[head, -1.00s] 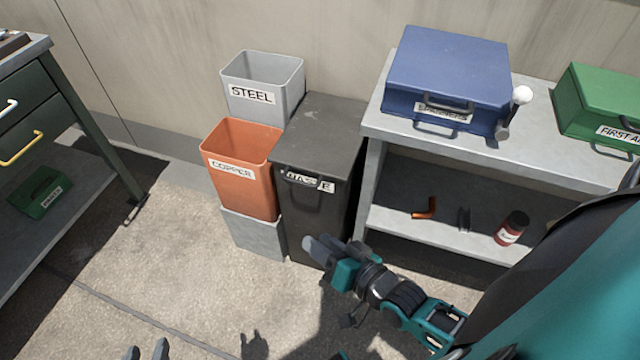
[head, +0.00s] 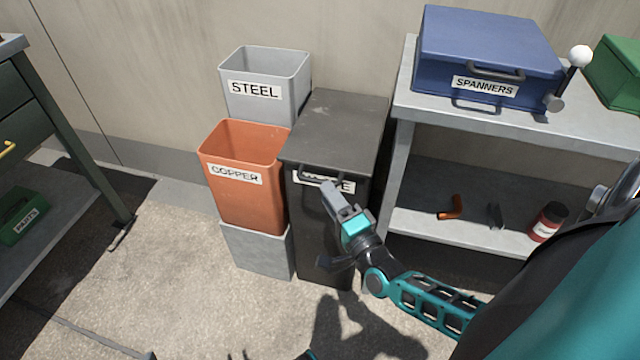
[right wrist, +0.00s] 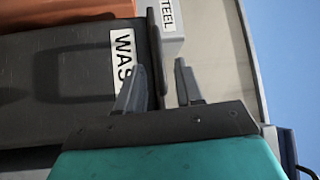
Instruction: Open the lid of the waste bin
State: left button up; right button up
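The dark grey waste bin (head: 312,235) stands beside the shelf, its flat lid (head: 340,120) down. A dark handle (head: 322,179) sits at the lid's front edge, in front of a white label (head: 345,187) it partly covers. My right gripper (head: 328,190) is close in front of the handle. In the right wrist view, its two fingers (right wrist: 158,85) are apart, with the dark handle bar (right wrist: 155,50) between and just beyond their tips; contact cannot be told. Of my left gripper, at most a small tip (head: 150,355) shows at the bottom edge.
The orange copper bin (head: 245,200) stands on a grey block (head: 257,250) left of the waste bin, with the grey steel bin (head: 266,104) behind. A shelf (head: 400,150) with a blue spanners box (head: 488,55) stands close on the right. Floor in front is clear.

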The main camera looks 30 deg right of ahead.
aim_at(320, 182)
jog(key=w, duration=0.5)
jog(key=shift+d+r+b, duration=0.15)
jog(key=shift+r+b, duration=0.15)
jog(key=shift+r, duration=0.05)
grip_shut()
